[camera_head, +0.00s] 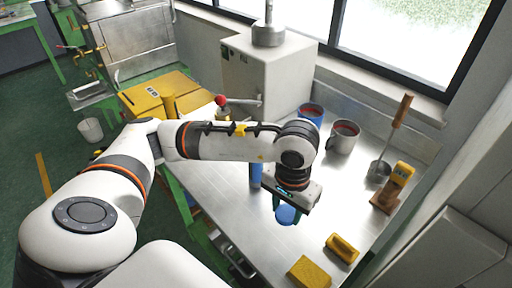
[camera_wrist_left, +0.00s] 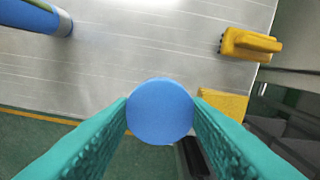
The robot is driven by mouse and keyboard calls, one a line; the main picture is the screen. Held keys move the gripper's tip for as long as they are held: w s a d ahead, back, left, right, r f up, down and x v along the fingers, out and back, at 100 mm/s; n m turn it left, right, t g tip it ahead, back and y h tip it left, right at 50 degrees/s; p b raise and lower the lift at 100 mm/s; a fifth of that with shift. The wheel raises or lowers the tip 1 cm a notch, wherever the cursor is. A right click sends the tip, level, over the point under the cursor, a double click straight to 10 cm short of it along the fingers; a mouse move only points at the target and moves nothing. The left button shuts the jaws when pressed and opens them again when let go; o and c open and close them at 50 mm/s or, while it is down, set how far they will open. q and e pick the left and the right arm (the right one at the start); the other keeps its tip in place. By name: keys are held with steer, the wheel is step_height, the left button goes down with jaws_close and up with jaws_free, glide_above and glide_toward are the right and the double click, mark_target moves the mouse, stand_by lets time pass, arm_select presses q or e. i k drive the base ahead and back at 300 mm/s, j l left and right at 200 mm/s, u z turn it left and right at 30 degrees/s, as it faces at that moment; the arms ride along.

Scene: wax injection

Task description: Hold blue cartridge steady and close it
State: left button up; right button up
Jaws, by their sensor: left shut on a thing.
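My left gripper (camera_head: 288,205) reaches over the metal table from the left. In the left wrist view its two teal fingers (camera_wrist_left: 160,120) are shut on a round blue piece (camera_wrist_left: 160,111), seen end-on as a flat disc. It also shows in the head view (camera_head: 286,215), just below the gripper. I cannot tell if it is a cap or the end of a whole cartridge. A blue cylinder (camera_head: 256,174), like a cartridge, stands just left of the gripper, partly hidden by my arm. It shows in the wrist view's upper left corner (camera_wrist_left: 35,17). My right gripper is not in view.
A yellow-handled brush (camera_head: 342,248) and a yellow block (camera_head: 310,272) lie near the table's front edge. Bare metal lies between.

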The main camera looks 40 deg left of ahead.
mark_target(255, 170)
steer(key=k+j, duration=0.15)
steer(key=j, duration=0.2)
steer(key=k+j+z, duration=0.1)
steer(key=j, duration=0.25)
steer(key=k+j, duration=0.15)
steer(key=j, duration=0.2)
steer(key=k+j+z, duration=0.1)
steer(key=j, duration=0.25)
steer(key=k+j, duration=0.25)
steer(key=i+j+z, duration=0.05)
steer(key=j, duration=0.05)
